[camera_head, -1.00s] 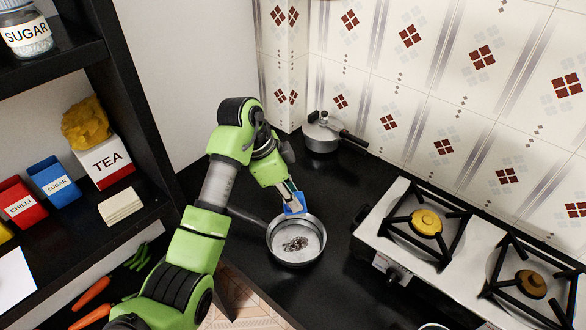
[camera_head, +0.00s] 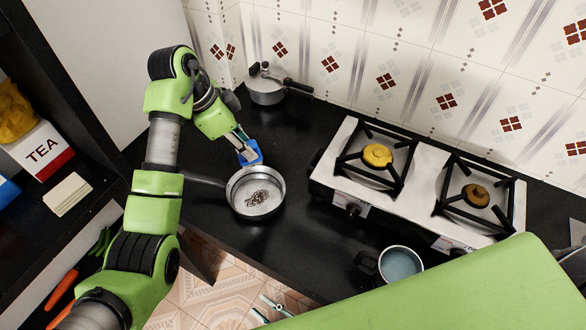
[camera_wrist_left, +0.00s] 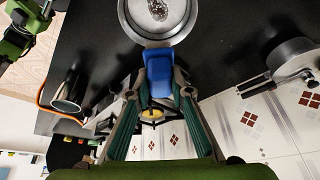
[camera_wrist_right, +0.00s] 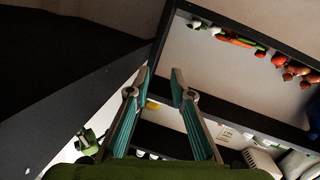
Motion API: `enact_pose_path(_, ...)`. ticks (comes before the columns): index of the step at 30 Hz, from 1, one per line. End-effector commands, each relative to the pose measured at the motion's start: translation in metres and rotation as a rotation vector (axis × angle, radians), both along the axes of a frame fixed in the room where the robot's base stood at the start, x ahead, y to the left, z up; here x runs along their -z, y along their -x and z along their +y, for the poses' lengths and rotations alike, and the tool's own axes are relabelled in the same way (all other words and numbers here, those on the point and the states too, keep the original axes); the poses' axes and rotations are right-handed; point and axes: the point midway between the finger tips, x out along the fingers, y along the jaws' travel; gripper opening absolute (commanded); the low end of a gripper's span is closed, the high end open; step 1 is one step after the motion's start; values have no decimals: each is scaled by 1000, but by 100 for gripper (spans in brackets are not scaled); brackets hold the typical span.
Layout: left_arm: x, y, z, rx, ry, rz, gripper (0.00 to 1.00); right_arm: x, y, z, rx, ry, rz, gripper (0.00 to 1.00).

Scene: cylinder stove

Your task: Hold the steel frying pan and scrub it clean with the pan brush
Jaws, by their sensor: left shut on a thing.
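The steel frying pan (camera_head: 271,203) stands on the dark counter, with a dark dirty patch (camera_head: 258,198) on its inner bottom. Its handle (camera_head: 203,179) points left, partly behind my left arm. It also shows at the top of the left wrist view (camera_wrist_left: 132,22). My left gripper (camera_head: 246,149) is shut on the blue pan brush (camera_head: 253,154), by the pan's far rim. The brush (camera_wrist_left: 158,72) sits between the fingers in the left wrist view; contact with the pan is unclear. My right gripper (camera_head: 271,308) is low, beyond the counter's front edge. Its fingers (camera_wrist_right: 161,85) are apart and empty.
A pot with a dark handle (camera_head: 267,91) stands at the back by the wall. A gas stove (camera_head: 342,180) is right of the pan. A small pot (camera_head: 402,264) stands in front of the stove. A shelf with a TEA box (camera_head: 42,152) is at left.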

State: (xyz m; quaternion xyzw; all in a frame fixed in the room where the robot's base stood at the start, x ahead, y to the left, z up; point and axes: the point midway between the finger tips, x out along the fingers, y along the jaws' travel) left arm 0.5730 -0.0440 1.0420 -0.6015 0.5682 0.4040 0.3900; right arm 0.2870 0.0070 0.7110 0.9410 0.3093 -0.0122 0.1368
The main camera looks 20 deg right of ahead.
Motion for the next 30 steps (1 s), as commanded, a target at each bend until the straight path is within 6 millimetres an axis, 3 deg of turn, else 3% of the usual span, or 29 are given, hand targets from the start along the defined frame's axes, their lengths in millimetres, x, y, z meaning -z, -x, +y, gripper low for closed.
enact_pose_path(3,0,0,0,0,0,0,0,-67,-16,25,-76,-81,-207,21)
enact_pose_path(8,0,0,0,0,0,0,0,-159,-15,52,-202,-190,-497,21)
enact_pose_path(11,0,0,0,0,0,0,0,-215,0,65,-299,-259,-691,21)
enact_pose_path(15,0,0,0,0,0,0,0,-286,39,77,-510,-286,-1063,21)
enact_pose_path(18,0,0,0,0,0,0,0,-294,56,82,-677,-143,-1380,21)
enact_pose_path(22,0,0,0,0,0,0,0,-271,52,79,-842,116,-1773,21)
enact_pose_path(26,0,0,0,0,0,0,0,-240,30,64,-987,359,-2165,21)
enact_pose_path(30,0,0,0,0,0,0,0,-210,-12,32,-1150,588,-2594,21)
